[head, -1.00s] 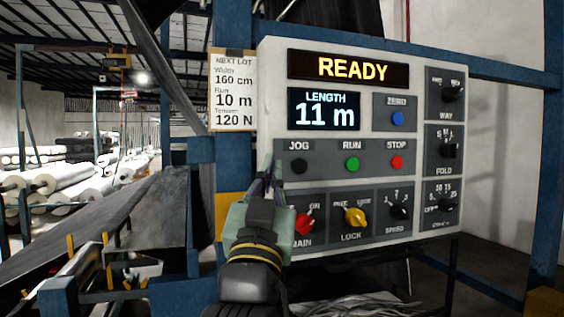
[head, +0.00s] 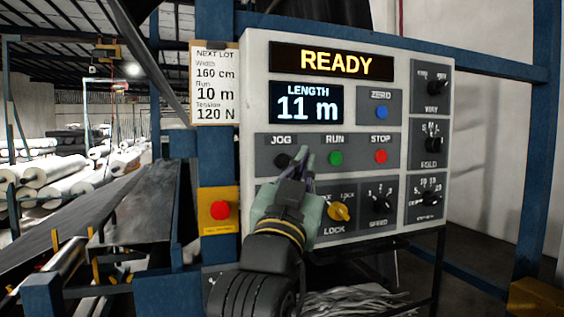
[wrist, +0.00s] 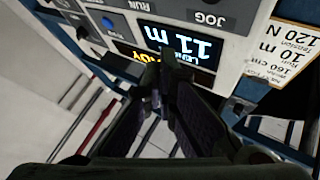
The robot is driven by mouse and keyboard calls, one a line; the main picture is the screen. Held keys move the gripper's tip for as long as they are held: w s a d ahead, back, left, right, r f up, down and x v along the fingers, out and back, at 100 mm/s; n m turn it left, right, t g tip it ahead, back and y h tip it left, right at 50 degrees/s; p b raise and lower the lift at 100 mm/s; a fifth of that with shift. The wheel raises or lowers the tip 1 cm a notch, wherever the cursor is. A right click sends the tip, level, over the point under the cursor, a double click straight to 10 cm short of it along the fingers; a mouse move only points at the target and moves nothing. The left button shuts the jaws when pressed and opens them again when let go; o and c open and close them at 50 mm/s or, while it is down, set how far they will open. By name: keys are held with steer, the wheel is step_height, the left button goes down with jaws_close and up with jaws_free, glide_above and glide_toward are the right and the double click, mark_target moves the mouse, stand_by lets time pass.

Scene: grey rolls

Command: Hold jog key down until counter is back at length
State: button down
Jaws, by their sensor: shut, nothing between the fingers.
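The control panel (head: 350,137) shows READY on its upper display (head: 336,64) and LENGTH 11 m on the counter (head: 307,105). The counter also shows upside down in the wrist view (wrist: 190,47). The black jog key (head: 283,160) sits below the JOG label, left of the green RUN button (head: 336,158). My gripper (head: 303,155) is shut and empty, its tips appearing between JOG and RUN. I cannot tell whether they touch the panel. In the wrist view my gripper (wrist: 165,68) overlaps the display area.
The red STOP button (head: 381,156) and blue ZERO button (head: 381,112) are to the right. My arm hides the MAIN switch. A red button on a yellow box (head: 220,210) is at left. The lot card (head: 214,84) reads Run 10 m. Blue posts frame the panel.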

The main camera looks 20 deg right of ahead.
mark_target(287, 162)
steer(key=shift+w+a, duration=0.15)
steer(key=shift+w, duration=3.8)
steer(key=shift+w, duration=0.4)
steer(key=shift+w, duration=0.45)
stand_by(1.6)
steer(key=shift+s, duration=0.85)
steer(key=shift+s, duration=2.5)
